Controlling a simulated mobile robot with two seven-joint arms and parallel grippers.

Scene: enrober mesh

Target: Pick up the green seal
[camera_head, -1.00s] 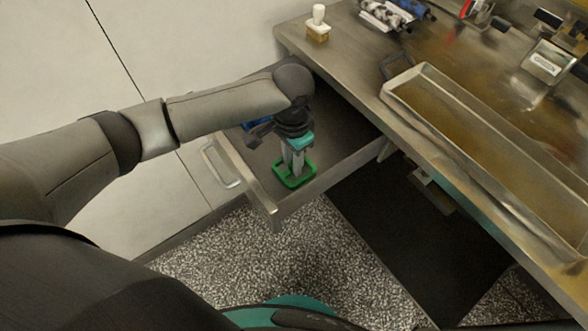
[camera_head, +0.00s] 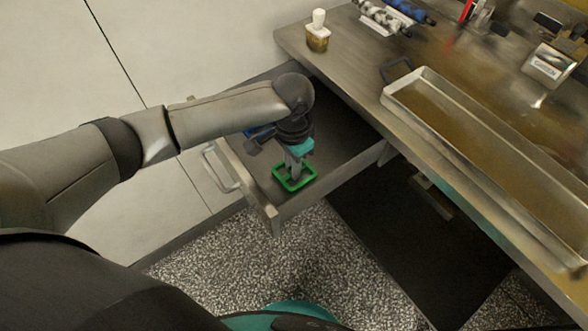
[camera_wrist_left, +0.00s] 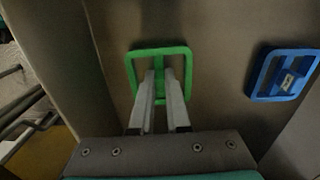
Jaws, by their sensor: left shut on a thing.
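The green seal (camera_head: 282,184) is a rounded rectangular frame with a bar across its middle. It is in the open metal drawer (camera_head: 335,177), near the drawer's front right corner. It also shows in the left wrist view (camera_wrist_left: 187,58). My left gripper (camera_head: 294,173) points down into the drawer, its fingers (camera_wrist_left: 160,80) shut on the seal's middle bar. I cannot tell whether the seal touches the drawer floor or is slightly raised. My right gripper is not in view.
A blue seal (camera_wrist_left: 286,75) lies in the drawer beside the green one. The drawer front has a metal handle (camera_head: 221,168). The workbench (camera_head: 350,70) above holds a long tray (camera_head: 480,160) and a white-handled brush (camera_head: 318,32). Speckled floor lies below.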

